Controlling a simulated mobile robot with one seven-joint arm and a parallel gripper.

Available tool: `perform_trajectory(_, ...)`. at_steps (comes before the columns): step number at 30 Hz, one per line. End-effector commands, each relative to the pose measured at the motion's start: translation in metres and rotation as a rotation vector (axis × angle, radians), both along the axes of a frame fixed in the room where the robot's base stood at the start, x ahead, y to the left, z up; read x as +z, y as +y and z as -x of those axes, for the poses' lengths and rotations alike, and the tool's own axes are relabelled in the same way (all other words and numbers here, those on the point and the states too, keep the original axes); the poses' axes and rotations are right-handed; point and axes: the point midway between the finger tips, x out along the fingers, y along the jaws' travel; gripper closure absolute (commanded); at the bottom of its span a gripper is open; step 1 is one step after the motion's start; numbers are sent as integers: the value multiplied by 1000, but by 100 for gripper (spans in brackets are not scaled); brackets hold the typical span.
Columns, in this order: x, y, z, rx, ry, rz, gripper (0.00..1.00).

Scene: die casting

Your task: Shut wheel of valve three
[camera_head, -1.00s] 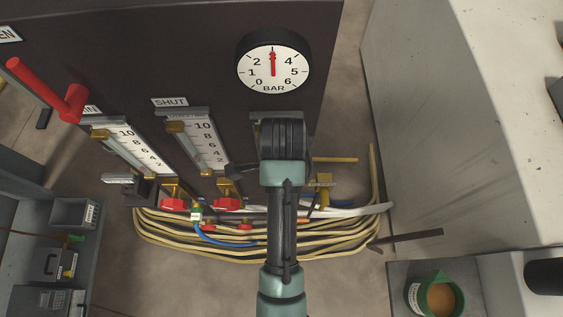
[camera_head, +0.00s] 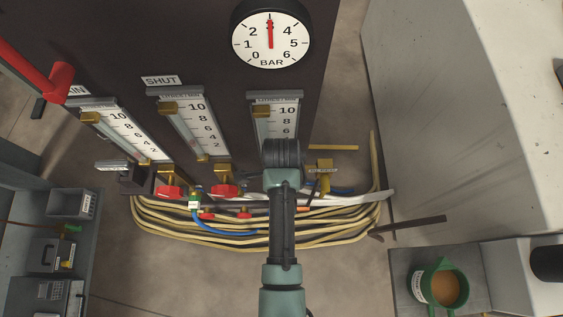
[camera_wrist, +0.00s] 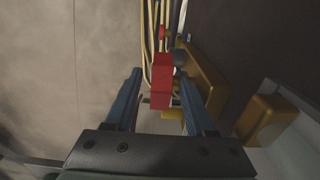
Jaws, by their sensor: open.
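In the wrist view, my gripper (camera_wrist: 159,74) is open, with a dark blue finger on each side of a red valve wheel (camera_wrist: 161,87). I cannot tell whether either finger touches it. A brass valve body (camera_wrist: 204,80) is just to its right. In the head view, my arm covers the lower part of the third flow meter (camera_head: 275,118) and hides its wheel and my fingers. The other two meters have red wheels, at the left (camera_head: 168,191) and in the middle (camera_head: 225,190), on brass valves.
A pressure gauge (camera_head: 271,34) sits high on the dark panel, near 3 bar. A red lever (camera_head: 58,82) juts out at the left. Bundled yellow hoses (camera_head: 160,227) lie below the valves. A green mug (camera_head: 439,286) stands at the lower right.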

Motion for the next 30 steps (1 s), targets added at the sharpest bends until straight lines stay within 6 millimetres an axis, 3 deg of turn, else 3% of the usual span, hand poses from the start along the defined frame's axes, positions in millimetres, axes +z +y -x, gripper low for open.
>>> perform_trajectory(8,-1,0,0,0,0,0,45)
perform_trajectory(18,-1,0,0,0,0,0,100)
perform_trajectory(30,0,-1,0,-1,1,-25,100)
